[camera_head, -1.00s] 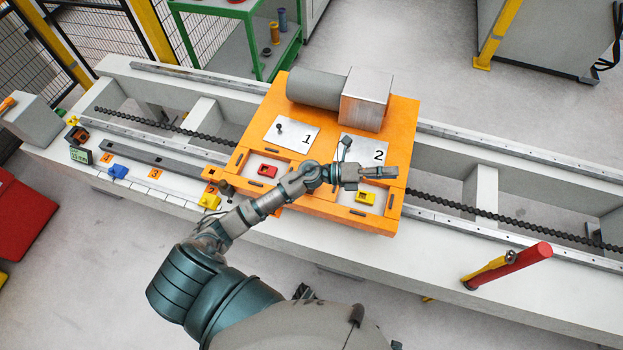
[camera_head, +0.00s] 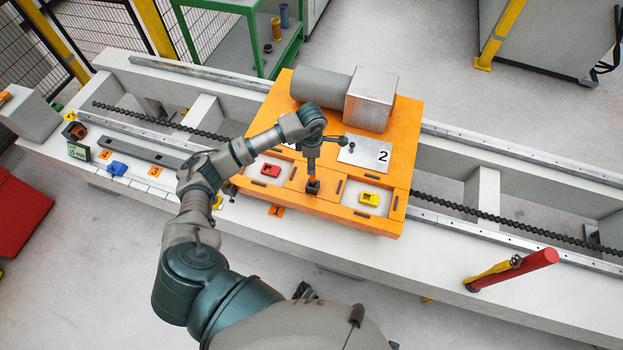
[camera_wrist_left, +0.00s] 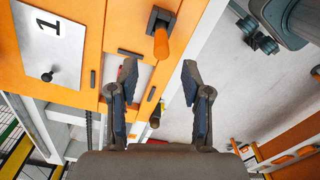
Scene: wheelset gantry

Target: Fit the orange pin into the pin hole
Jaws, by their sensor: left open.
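The orange pin (camera_head: 312,181) stands at a small black block (camera_head: 313,189) on the middle of the orange gantry plate (camera_head: 330,213). In the left wrist view the pin (camera_wrist_left: 161,43) sticks out from the black block (camera_wrist_left: 163,17); how deep it sits in it I cannot tell. My left gripper (camera_head: 311,169) is directly above the pin, pointing down. In the left wrist view the gripper (camera_wrist_left: 159,72) is open and empty, with the pin lined up between and beyond its fingertips. I cannot make out an empty pin hole.
A red block (camera_head: 270,170) and a yellow block (camera_head: 369,199) lie in pockets either side. Plate 2 (camera_head: 364,153) is right of my gripper. A grey cylinder (camera_head: 320,87) and metal box (camera_head: 371,98) stand behind.

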